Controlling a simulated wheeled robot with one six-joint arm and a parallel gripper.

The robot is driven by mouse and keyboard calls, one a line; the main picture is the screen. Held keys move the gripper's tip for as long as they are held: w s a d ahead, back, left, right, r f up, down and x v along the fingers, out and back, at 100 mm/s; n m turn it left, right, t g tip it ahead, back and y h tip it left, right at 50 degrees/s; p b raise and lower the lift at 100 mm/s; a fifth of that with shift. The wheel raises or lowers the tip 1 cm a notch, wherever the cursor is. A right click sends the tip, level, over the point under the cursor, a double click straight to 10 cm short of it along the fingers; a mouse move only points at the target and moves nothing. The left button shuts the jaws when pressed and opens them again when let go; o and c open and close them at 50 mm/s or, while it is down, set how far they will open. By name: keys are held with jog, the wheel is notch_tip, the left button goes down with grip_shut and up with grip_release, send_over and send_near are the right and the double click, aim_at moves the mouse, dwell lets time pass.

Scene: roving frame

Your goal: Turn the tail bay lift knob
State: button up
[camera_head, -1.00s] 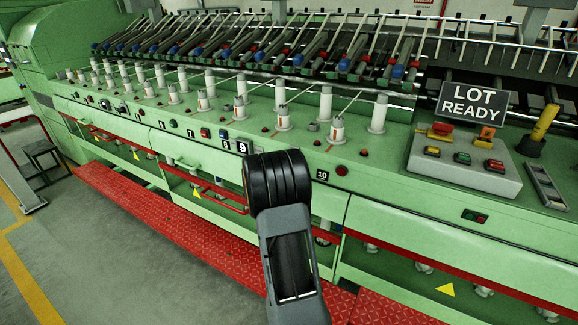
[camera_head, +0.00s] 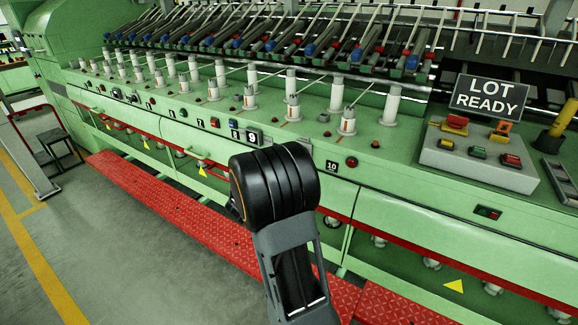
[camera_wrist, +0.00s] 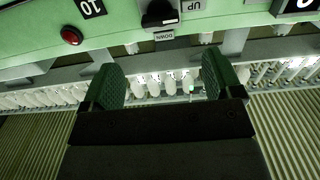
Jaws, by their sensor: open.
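A black knob (camera_wrist: 160,13) sits on the green panel at the top of the wrist view, between upside-down UP and DOWN labels. The panel's top edge cuts off part of the surroundings. My gripper (camera_wrist: 162,82) is open, its two green-padded fingers apart with nothing between them. The knob lies beyond the fingertips, near the middle of the gap, and does not touch them. In the head view my arm covers the panel between plates 9 and 10, and neither the knob nor my gripper can be made out there.
A red button (camera_wrist: 72,36) and a number 10 plate (camera_wrist: 92,7) sit left of the knob. In the head view a grey control box (camera_head: 480,160) and LOT READY sign (camera_head: 489,97) stand right.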

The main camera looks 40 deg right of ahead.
jog(key=shift+v, duration=1.35)
jog(key=w+a+f+n+t+y, duration=0.4)
jog(key=w+a+f+y, duration=0.2)
jog(key=f+y, duration=0.15)
jog(key=a+n+y, duration=0.3)
jog(key=a+y, duration=0.4)
jog(key=a, duration=0.1)
jog(key=s+a+r+n+g+y+p, duration=0.2)
jog(key=s+a+n+g+y, duration=0.2)
jog(key=s+a, duration=0.6)
jog(key=s+a+r+n+h+p, duration=0.1)
jog(key=s+r+n, duration=0.3)
jog(key=s+r, duration=0.4)
jog(key=shift+s+a+r+g+p, duration=0.2)
jog(key=shift+s+a+g+p, duration=0.2)
jog(key=shift+s+a, duration=0.35)
